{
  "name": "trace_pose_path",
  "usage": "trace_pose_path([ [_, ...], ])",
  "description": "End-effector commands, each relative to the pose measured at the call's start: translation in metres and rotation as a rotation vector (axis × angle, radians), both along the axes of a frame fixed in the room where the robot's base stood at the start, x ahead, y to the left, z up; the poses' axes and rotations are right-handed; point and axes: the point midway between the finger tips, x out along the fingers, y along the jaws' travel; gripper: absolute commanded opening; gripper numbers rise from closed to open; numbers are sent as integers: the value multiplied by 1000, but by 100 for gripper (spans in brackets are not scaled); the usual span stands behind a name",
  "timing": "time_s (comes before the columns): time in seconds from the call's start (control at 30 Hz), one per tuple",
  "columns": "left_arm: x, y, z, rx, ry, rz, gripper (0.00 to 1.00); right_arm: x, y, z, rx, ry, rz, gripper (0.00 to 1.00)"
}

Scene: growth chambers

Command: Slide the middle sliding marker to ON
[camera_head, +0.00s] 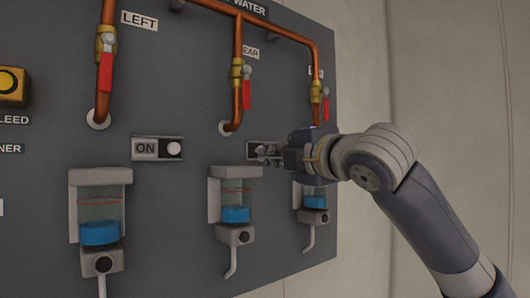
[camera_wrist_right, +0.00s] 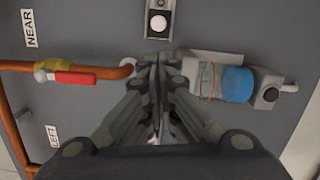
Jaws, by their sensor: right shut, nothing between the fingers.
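The middle sliding marker (camera_head: 252,150) is on the grey wall panel, right of the middle pipe's lower end and above the middle sight glass. My right gripper (camera_head: 264,153) is in front of it and hides most of it; I cannot read its lettering in the head view. In the right wrist view the marker's round white knob (camera_wrist_right: 158,22) shows uncovered just beyond the fingertips. My left gripper is not in view.
The left marker (camera_head: 157,148) reads ON, with its white knob at the right. Copper pipes (camera_head: 238,65) with red valve handles (camera_head: 247,87) stand out above. Sight glasses with blue fill (camera_head: 100,233) project below. The third glass (camera_head: 315,202) is close behind my right wrist.

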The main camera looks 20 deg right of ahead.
Motion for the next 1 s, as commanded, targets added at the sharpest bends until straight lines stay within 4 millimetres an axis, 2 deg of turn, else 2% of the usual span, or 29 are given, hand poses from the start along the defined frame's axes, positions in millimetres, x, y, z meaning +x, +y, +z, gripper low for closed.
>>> trace_pose_path([
  [0.3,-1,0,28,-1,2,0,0,57,11,5,0,4,0,0],
  [0.5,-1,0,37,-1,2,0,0,81,16,5,1,2,0,0],
  [0.67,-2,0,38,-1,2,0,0,87,17,4,0,0,0,0],
  [1.0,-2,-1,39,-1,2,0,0,88,16,4,0,1,-1,0],
])
